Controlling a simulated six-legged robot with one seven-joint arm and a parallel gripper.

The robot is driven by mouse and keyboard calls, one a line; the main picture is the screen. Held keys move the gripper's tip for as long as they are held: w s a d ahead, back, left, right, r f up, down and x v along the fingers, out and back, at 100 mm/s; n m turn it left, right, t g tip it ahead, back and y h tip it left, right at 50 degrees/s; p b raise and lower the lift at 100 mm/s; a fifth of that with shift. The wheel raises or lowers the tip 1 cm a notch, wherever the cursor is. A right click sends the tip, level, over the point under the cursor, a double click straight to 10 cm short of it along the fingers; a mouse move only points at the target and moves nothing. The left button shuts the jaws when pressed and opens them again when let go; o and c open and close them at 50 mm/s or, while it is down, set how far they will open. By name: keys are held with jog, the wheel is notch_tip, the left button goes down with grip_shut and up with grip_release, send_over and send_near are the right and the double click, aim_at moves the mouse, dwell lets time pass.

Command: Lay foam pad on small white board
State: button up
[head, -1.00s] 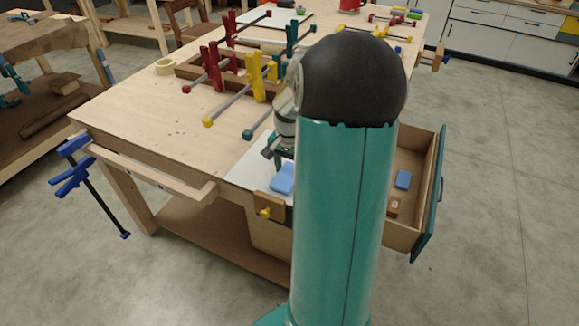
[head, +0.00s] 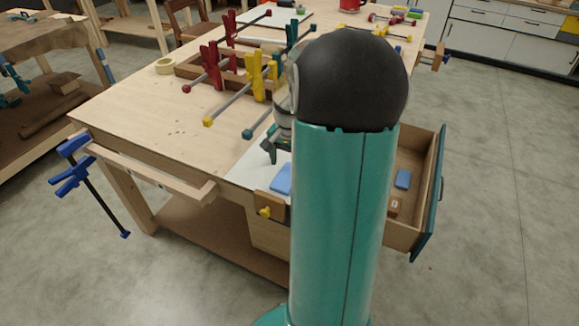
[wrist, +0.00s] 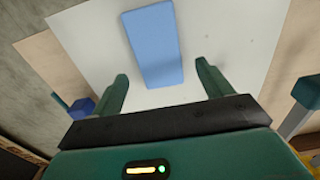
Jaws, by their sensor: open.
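The blue foam pad (head: 283,178) lies flat on a white board (head: 247,168) at the front edge of the workbench. In the wrist view the pad (wrist: 155,45) rests on the white board (wrist: 225,45), clear of the board's side edges. My gripper (head: 269,150) is above the board, just behind the pad. In the wrist view my gripper (wrist: 163,78) is open and empty, its fingers apart on either side of the pad's near end. My arm hides the right part of the board in the head view.
Red, yellow and teal clamps (head: 256,75) and a wooden frame stand behind my gripper. An open drawer (head: 412,220) at the right holds a blue block (head: 403,178). Another white board (head: 255,16) lies at the back.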

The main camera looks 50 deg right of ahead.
aim_at(289, 172)
notch_tip(289, 172, up, 11)
jog(key=shift+r, duration=0.2)
jog(key=s+a+r+n+t+h, duration=0.1)
jog(key=a+r+n+t, duration=0.3)
jog(key=a, duration=0.8)
jog(key=s+a+r+n, duration=0.15)
jog(key=a+n, duration=0.45)
jog(key=a, duration=0.6)
jog(key=s+a+f+n+t+y, duration=0.1)
jog(key=s+a+n, duration=0.3)
jog(key=s+a, duration=0.2)
jog(key=shift+a+f+n+t, duration=0.3)
jog(key=shift+a+n, duration=0.1)
jog(key=shift+a, duration=0.8)
